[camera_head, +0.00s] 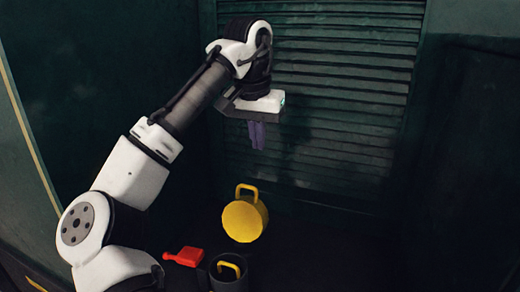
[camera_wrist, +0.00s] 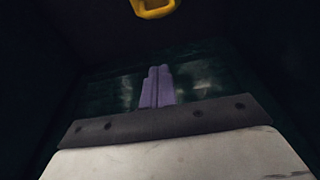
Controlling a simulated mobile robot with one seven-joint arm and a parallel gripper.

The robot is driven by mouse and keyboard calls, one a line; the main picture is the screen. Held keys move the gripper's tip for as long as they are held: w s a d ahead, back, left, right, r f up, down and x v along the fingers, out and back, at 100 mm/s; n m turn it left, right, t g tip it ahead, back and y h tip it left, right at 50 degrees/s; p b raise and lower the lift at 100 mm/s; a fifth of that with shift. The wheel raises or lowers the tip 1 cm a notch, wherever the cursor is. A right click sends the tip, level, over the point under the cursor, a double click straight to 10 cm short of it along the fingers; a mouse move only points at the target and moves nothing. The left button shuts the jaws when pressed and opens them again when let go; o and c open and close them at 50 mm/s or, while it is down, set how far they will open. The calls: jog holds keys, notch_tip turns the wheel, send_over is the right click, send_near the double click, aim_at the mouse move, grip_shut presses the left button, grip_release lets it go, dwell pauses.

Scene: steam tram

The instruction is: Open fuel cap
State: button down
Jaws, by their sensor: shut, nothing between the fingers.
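A yellow round cap (camera_head: 245,218) with a loop handle on its upper edge stands tilted up at the lower middle of the head view. Just below it is a dark cylinder (camera_head: 229,283) with a smaller yellow handle (camera_head: 231,266) in its top. I cannot tell for sure which of these is the fuel cap, or whether they are joined. Part of a yellow thing (camera_wrist: 153,9) shows at the top edge of the wrist view. My gripper (camera_head: 258,148) points down, its purple fingers together and empty, above and apart from the yellow cap. The fingers also show in the wrist view (camera_wrist: 158,72).
A red handle-like piece (camera_head: 184,256) lies left of the cylinder. A dark green slatted wall (camera_head: 345,100) stands behind my gripper. Dark green panels (camera_head: 470,120) close in the right side. The space between my gripper and the yellow cap looks clear.

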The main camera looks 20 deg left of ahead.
jog(key=f+p, duration=0.1)
jog(key=f, duration=0.1)
jog(key=s+f+p, duration=0.1)
jog(key=f, duration=0.2)
jog(key=f+p, duration=0.1)
jog(key=f, duration=0.2)
jog(key=shift+s, duration=0.4)
jog(key=shift+s+f, duration=0.15)
